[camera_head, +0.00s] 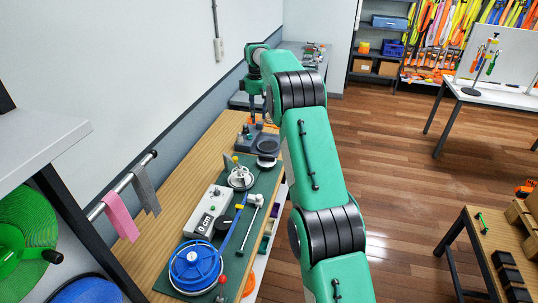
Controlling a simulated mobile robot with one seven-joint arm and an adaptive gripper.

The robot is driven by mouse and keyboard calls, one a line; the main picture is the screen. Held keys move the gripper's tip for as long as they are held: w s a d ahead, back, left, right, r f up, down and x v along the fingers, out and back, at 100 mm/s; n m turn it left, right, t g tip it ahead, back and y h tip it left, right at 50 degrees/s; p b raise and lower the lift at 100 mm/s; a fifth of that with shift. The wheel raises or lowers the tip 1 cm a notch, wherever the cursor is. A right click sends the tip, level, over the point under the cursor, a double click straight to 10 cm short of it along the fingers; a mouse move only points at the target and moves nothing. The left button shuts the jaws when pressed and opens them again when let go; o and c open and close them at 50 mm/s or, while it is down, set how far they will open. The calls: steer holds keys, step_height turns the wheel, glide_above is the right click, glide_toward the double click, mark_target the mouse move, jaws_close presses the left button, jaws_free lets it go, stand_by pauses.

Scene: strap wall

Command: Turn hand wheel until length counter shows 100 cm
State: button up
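A pale counter box (209,211) stands on a dark green base plate (262,186) on the wooden bench; its small display seems to read 0 cm. A blue spoked wheel (195,266) lies flat at the near end, with a blue strap (236,228) running from it toward the far end. A silver wheel (240,178) with a pale knob sits beyond the counter. Which wheel is the hand wheel is not certain. My green arm reaches over the bench, and my gripper (256,122) points down near the far end, beyond the silver wheel. Its fingers are too small to read.
A rail (125,184) with pink and grey strap pieces is at left. A green reel (26,232) is at lower left. The wooden floor (395,165) to the right is open.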

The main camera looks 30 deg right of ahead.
steer(key=n+g+p, duration=0.1)
steer(key=n+p, duration=0.1)
glide_above(267, 159)
steer(key=d, duration=0.1)
step_height(267, 159, down, 15)
steer(key=shift+w+d+f, duration=0.2)
steer(key=shift+d+f, duration=0.05)
step_height(267, 159, down, 14)
steer(key=shift+r, duration=0.1)
stand_by(0.6)
jaws_close()
